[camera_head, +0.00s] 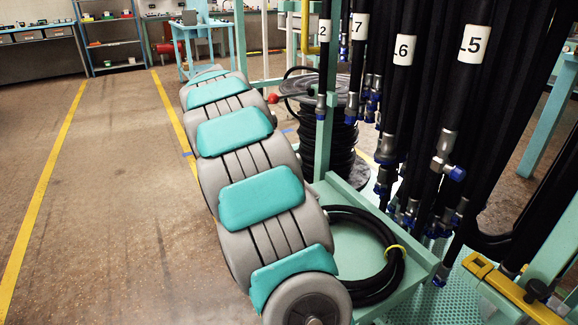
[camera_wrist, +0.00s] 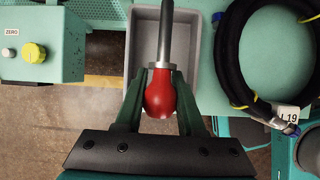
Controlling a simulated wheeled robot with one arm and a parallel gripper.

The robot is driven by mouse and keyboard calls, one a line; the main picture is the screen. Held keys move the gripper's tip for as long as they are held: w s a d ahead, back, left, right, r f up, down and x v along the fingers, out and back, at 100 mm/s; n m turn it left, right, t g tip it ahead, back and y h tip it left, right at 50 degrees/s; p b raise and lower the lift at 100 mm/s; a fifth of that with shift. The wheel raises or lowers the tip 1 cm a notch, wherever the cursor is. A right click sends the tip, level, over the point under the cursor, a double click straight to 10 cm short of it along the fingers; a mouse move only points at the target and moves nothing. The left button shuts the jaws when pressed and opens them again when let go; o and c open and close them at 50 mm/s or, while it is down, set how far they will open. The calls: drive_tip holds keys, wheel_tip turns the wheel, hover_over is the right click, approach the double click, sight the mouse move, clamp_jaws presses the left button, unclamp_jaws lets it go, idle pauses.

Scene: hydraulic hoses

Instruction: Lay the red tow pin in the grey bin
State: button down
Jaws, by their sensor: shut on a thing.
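In the wrist view my gripper (camera_wrist: 164,84) is shut on the red tow pin (camera_wrist: 170,98). Its two dark green fingers press on either side of the rounded red head. The pin's grey metal shaft points to the top of the picture. The grey bin (camera_wrist: 197,45) is behind the pin in this view, and the shaft and part of the head overlap its opening. The bin's inside that shows looks empty; the pin and fingers hide part of it. How high the pin is over the bin I cannot tell. My gripper does not show in the head view.
In the wrist view a black hose coil (camera_wrist: 229,62) with an L19 tag lies right of the bin. A teal box (camera_wrist: 40,45) with a yellow knob stands left. In the head view hoses (camera_head: 468,70) hang at the right. Open floor (camera_head: 105,190) lies at the left.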

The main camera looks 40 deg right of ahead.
drive_tip(key=shift+s+d+r, duration=0.45)
drive_tip(key=shift+d+r, duration=0.1)
drive_tip(key=shift+d, duration=0.2)
drive_tip(key=shift+a, duration=0.1)
drive_tip(key=shift+f, duration=5.05)
drive_tip(key=shift+c, duration=2.2)
unclamp_jaws()
drive_tip(key=shift+w+r, duration=0.1)
